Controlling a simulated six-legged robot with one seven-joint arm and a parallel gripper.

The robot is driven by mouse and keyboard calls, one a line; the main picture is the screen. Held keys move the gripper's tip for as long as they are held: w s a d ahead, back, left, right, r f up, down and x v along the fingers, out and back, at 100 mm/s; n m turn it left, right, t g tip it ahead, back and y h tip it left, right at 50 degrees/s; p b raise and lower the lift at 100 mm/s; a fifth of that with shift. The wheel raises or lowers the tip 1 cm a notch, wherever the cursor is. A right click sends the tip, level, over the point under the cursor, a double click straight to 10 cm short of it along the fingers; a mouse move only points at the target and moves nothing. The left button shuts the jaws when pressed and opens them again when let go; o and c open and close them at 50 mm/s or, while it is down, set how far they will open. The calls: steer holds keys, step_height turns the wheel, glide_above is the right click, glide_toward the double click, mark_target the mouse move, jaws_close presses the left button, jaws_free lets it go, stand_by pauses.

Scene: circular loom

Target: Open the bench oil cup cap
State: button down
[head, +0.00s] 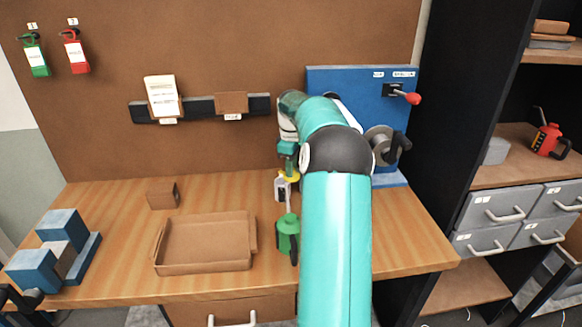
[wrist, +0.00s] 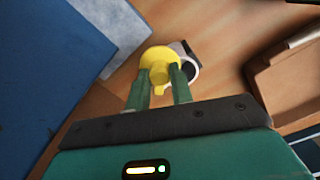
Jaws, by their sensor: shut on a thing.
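The yellow cap (wrist: 159,62) is between the two green fingers of my gripper (wrist: 161,88) in the wrist view. My gripper is shut on it. A white ring with a dark middle (wrist: 192,69), which looks like the cup's mouth, shows partly behind the cap on its right. I cannot tell whether cap and cup touch. In the head view the cap (head: 292,178) is a small yellow patch under my gripper (head: 289,168), above a small pale cup (head: 281,188) on the bench. My arm hides part of this area.
A green oil can (head: 287,235) stands just in front of the cup. A brown tray (head: 205,268) and small brown box (head: 163,195) lie to the left. A blue panel (head: 350,78) with a red-knobbed lever and a crank stands behind my arm. Bench between tray and blue blocks (head: 62,222) is clear.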

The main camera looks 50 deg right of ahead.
steer(key=shift+r, duration=0.15)
steer(key=c, duration=1.2)
jaws_free()
step_height(320, 180, up, 14)
